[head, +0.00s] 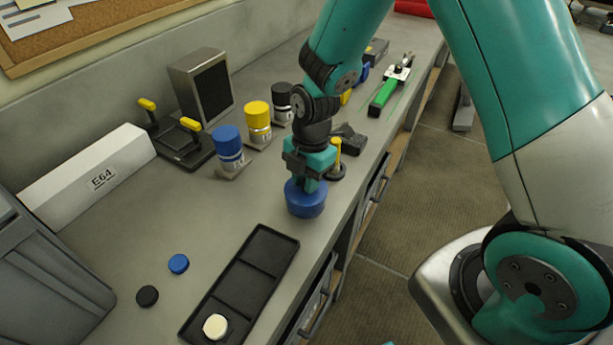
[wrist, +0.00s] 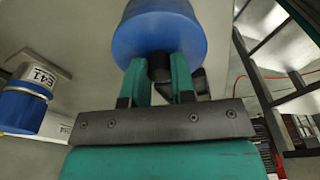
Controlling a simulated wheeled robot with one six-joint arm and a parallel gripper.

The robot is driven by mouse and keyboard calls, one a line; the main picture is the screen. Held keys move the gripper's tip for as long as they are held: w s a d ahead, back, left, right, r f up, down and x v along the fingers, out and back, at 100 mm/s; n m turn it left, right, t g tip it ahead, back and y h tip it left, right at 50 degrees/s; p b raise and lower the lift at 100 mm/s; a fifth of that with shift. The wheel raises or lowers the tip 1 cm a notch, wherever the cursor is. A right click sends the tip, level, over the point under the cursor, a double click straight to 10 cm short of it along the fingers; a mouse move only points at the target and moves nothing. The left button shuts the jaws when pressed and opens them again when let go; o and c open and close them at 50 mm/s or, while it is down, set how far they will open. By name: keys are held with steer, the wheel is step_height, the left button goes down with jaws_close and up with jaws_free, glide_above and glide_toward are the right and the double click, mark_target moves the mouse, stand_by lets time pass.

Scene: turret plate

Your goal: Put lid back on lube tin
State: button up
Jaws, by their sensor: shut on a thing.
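A squat round blue piece (head: 305,203), which looks like the lube tin or its lid, is directly under my gripper (head: 308,185) near the bench's front edge. In the wrist view its blue round face (wrist: 160,35) fills the top middle. My gripper (wrist: 160,72) is shut on a small dark knob (wrist: 160,66) at the middle of that face. The piece looks about level. I cannot tell where lid ends and tin begins, or whether it touches the bench. No separate open tin can be made out.
A black compartment tray (head: 243,280) holding a white disc (head: 215,326) lies in front. Blue (head: 178,264) and black (head: 147,296) discs lie left of it. Blue (head: 229,150) and yellow (head: 258,123) capped holders stand behind. A yellow-stemmed piece (head: 337,160) stands close by my gripper.

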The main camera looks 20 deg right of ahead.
stand_by(0.4)
steer(key=o, duration=1.5)
steer(key=shift+c, duration=0.2)
steer(key=shift+r+p, duration=2.75)
steer(key=shift+r, duration=0.8)
jaws_close()
